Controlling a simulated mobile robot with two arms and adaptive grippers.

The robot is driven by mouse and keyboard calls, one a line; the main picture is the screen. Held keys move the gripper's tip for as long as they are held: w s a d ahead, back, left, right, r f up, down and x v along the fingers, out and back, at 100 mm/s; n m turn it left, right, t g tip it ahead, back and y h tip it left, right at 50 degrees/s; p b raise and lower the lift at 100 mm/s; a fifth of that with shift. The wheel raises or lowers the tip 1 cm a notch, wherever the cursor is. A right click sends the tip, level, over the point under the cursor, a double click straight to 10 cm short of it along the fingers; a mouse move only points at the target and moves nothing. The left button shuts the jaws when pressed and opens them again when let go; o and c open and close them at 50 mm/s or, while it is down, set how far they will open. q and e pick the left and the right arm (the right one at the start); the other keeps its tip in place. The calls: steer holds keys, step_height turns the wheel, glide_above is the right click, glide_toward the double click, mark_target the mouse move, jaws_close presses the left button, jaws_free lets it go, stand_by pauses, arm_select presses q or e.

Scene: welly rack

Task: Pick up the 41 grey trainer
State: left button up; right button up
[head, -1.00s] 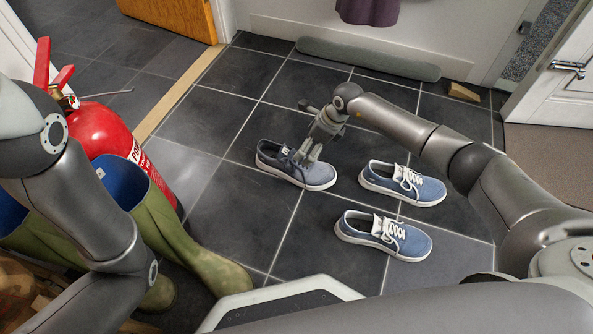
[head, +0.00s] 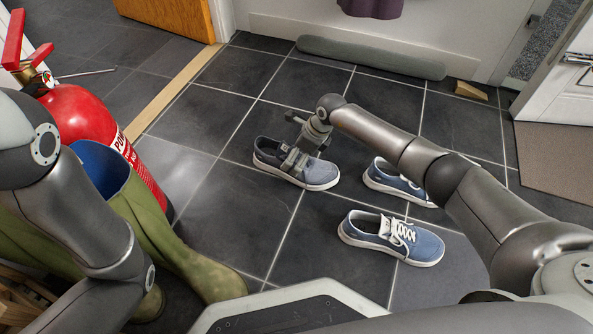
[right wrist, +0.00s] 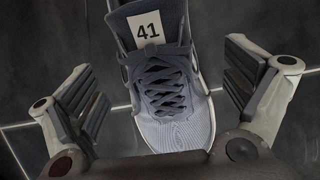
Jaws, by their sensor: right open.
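The grey trainer (head: 322,178) stands upright on the dark floor tiles in the head view. In the right wrist view the trainer (right wrist: 168,118) shows dark laces and a white tag reading 41 on its tongue. My right gripper (head: 294,163) is over the trainer's laced middle. In the right wrist view the open jaws of my right gripper (right wrist: 168,92) stand on either side of the shoe, with a gap at each side. My left arm shows at the left of the head view, but its gripper is out of view.
Two blue trainers stand to the right: a nearer one (head: 392,238) and a farther one (head: 385,181), partly behind my right arm. Green wellies (head: 180,250) and a red fire extinguisher (head: 82,120) stand left. A grey draught excluder (head: 370,58) lies at the back.

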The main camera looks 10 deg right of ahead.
steer(key=c, duration=1.7)
steer(key=shift+c, duration=0.2)
steer(key=shift+r, duration=0.1)
